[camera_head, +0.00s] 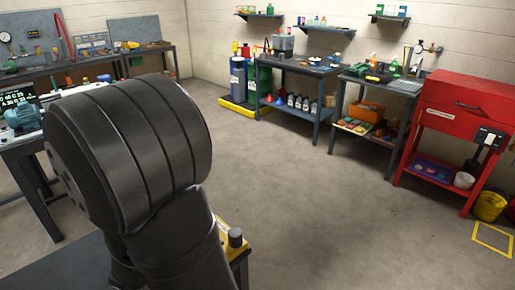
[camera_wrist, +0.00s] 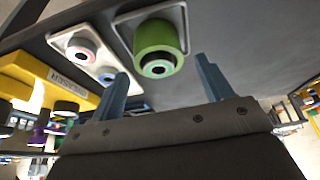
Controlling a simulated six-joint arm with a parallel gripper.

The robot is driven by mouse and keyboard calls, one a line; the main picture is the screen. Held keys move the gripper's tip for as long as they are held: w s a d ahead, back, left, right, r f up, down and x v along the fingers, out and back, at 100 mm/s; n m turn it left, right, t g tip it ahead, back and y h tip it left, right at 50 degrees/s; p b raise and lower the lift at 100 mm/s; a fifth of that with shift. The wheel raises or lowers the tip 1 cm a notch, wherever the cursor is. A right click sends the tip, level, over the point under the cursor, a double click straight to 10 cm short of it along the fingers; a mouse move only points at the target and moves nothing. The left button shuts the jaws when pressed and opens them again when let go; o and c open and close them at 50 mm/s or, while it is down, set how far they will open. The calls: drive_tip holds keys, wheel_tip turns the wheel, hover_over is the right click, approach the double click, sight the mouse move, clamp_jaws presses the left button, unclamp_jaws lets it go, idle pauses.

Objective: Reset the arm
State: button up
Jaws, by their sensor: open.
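My gripper (camera_wrist: 162,85) shows in the wrist view with its two blue-grey fingers spread apart and nothing between them. The wrist view is tilted, close to upside down. A blue motor (camera_head: 22,117) stands on a bench at the left edge.
A yellow block with lettering (camera_wrist: 48,80) is at the left in the wrist view. In the head view, benches line the back wall and a red cabinet (camera_head: 462,108) stands at the right. The concrete floor (camera_head: 310,205) between is clear.

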drive_tip(key=d+r, duration=0.2)
drive_tip(key=shift+w+d+r, duration=0.15)
drive_tip(key=shift+w+r, duration=0.2)
drive_tip(key=shift+w, duration=0.05)
drive_tip(key=shift+w+d+r, duration=0.15)
drive_tip(key=shift+d+r, duration=0.15)
drive_tip(key=shift+d, duration=0.2)
drive_tip(key=shift+w+d+r, duration=0.1)
drive_tip(key=shift+d+r, duration=0.15)
drive_tip(key=shift+d, duration=0.2)
drive_tip(key=shift+s+a+f, duration=0.25)
drive_tip(key=shift+a+f, duration=0.45)
drive_tip(key=shift+s+a+f, duration=0.2)
drive_tip(key=shift+a+f, duration=0.45)
drive_tip(key=shift+a, duration=0.05)
drive_tip(key=shift+s+a+f, duration=0.25)
drive_tip(key=shift+a+f, duration=0.45)
drive_tip(key=shift+f, duration=1.25)
drive_tip(key=shift+r, duration=0.15)
